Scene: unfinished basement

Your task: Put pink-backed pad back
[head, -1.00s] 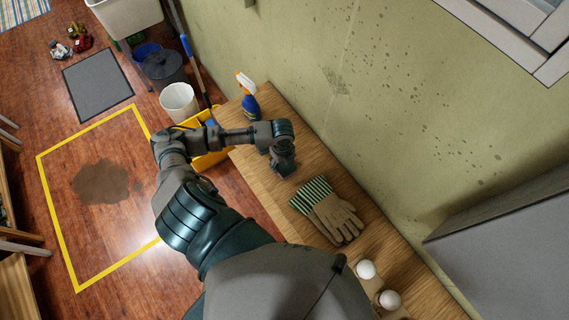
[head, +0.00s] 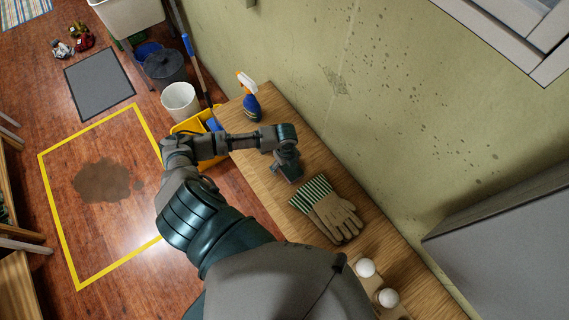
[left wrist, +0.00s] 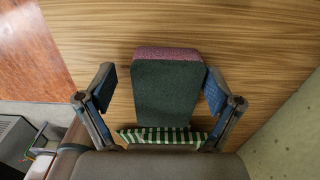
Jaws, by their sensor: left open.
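The pink-backed pad (left wrist: 168,92) shows in the left wrist view as a dark green block with a pink layer along its far edge. It is on or just above the wooden bench top. My left gripper (left wrist: 158,80) is open, with one blue-tipped finger on each side of the pad; a gap shows at the left, and the right finger is very close. In the head view my left gripper (head: 288,170) is low over the bench (head: 277,110), just beyond the gloves, and it hides the pad there. My right gripper is not in view.
Work gloves (head: 333,214) with green striped cuffs lie close to my left gripper. A blue spray bottle (head: 249,99) stands at the bench's far end by the wall. Two white round objects (head: 365,267) are at the near end. A yellow bucket (head: 187,126) stands beside the bench.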

